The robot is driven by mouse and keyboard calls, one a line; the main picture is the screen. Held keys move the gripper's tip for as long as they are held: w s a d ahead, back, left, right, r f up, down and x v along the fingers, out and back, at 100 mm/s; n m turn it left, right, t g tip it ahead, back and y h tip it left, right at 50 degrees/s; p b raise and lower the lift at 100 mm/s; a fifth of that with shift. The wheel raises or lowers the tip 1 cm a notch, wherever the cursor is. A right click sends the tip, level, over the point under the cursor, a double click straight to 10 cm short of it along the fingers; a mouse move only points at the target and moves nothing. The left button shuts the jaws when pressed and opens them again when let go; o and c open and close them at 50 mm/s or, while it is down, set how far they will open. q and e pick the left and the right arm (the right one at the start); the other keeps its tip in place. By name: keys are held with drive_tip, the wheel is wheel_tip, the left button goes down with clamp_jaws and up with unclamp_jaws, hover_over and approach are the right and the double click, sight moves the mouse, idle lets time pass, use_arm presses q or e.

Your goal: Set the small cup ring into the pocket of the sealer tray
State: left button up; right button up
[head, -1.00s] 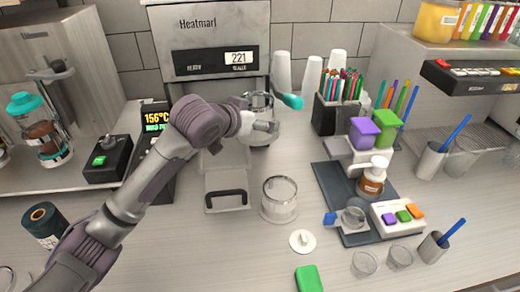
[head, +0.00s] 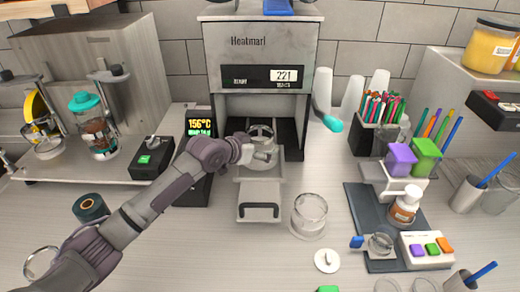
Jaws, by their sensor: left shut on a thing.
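My left gripper (head: 262,152) is shut on a clear ring (head: 261,133), which I take to be the small cup ring. The ring is over the back part of the grey sealer tray (head: 260,186), in front of the machine's dark opening. The gripper comes from the left and hides part of the ring and of the tray's pocket. I cannot tell whether the ring touches the tray. The tray is pulled out, with a black handle (head: 258,211) at its front. The sealer (head: 260,62) shows 221. My right gripper is not in view.
A larger clear ring or cup (head: 309,213) stands right of the tray, with a white knobbed disc (head: 327,260) in front. A black control box (head: 150,158) stands left. A dark mat (head: 362,205) with a brown bottle (head: 405,204) lies right. The counter in front of the tray is clear.

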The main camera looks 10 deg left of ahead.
use_arm(q)
drive_tip(key=shift+f, duration=0.6)
drive_tip(key=shift+f, duration=0.35)
drive_tip(key=o, duration=1.2)
